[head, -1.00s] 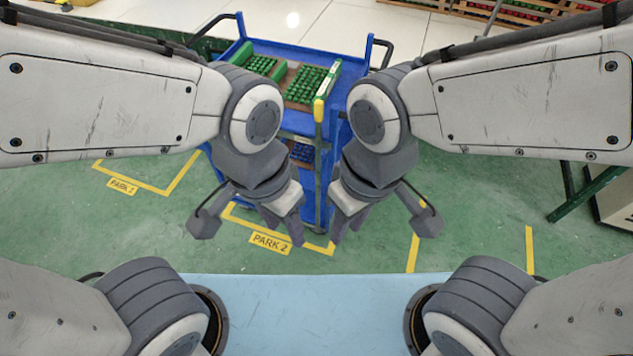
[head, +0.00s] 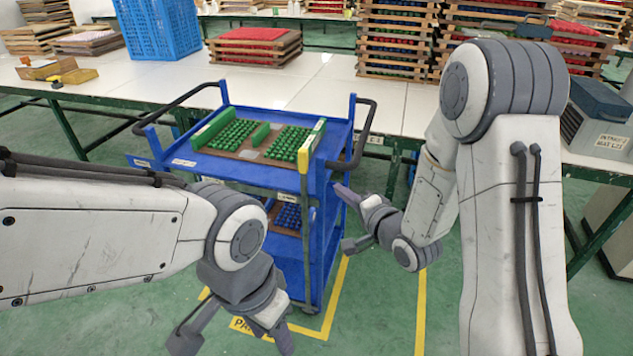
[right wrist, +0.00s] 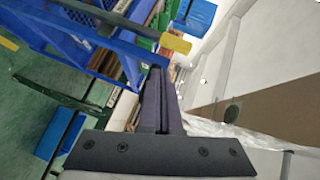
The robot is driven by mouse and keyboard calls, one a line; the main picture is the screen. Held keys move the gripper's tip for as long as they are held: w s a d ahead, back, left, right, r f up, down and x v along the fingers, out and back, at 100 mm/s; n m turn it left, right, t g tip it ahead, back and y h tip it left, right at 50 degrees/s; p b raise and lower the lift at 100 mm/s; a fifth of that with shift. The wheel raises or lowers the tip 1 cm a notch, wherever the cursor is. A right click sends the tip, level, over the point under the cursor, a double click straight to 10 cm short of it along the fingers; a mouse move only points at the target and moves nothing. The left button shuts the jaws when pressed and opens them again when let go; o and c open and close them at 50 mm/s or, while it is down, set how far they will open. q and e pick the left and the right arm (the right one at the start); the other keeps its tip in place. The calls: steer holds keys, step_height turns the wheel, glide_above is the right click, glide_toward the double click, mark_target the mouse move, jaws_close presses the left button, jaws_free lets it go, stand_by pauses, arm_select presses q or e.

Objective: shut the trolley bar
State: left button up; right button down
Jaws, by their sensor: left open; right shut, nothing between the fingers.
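The blue trolley (head: 325,180) stands ahead in the head view. Its bar, grey with a yellow end (head: 304,156), stands upright at the near right corner; the yellow end also shows in the right wrist view (right wrist: 175,44). My right gripper (head: 345,194) is shut and empty, just right of the trolley and a little below the yellow end. In the right wrist view its fingers (right wrist: 154,78) are together, apart from the bar in the picture. My left gripper (head: 277,334) is open and empty, low in front of the trolley; its fingertips are partly hard to make out.
The trolley's top holds green pieces on a brown tray (head: 244,154). Black handles (head: 368,130) stick out at its sides. A long white table (head: 345,95) with stacked trays and a blue crate (head: 160,28) stands behind. Yellow lines (head: 421,310) mark the green floor.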

steer(key=w+m, duration=0.1)
steer(key=w, duration=0.2)
steer(key=w+a+m+t, duration=0.1)
steer(key=w, duration=0.2)
steer(key=w+t+p, duration=0.1)
steer(key=w, duration=0.2)
steer(key=shift+a+f+m+y, duration=0.1)
steer(key=shift+a+m+y, duration=0.25)
steer(key=shift+m+y, duration=0.05)
steer(key=shift+w+a+p, duration=0.2)
steer(key=shift+w+a, duration=0.05)
steer(key=shift+a, duration=0.35)
steer(key=shift+w+a+p, duration=0.15)
steer(key=shift+w+a, duration=0.05)
steer(key=shift+a, duration=0.4)
steer(key=shift+w+a+f, duration=0.1)
steer(key=shift+w+a, duration=0.15)
steer(key=shift+a, duration=0.4)
arm_select(q)
steer(key=shift+r, duration=0.55)
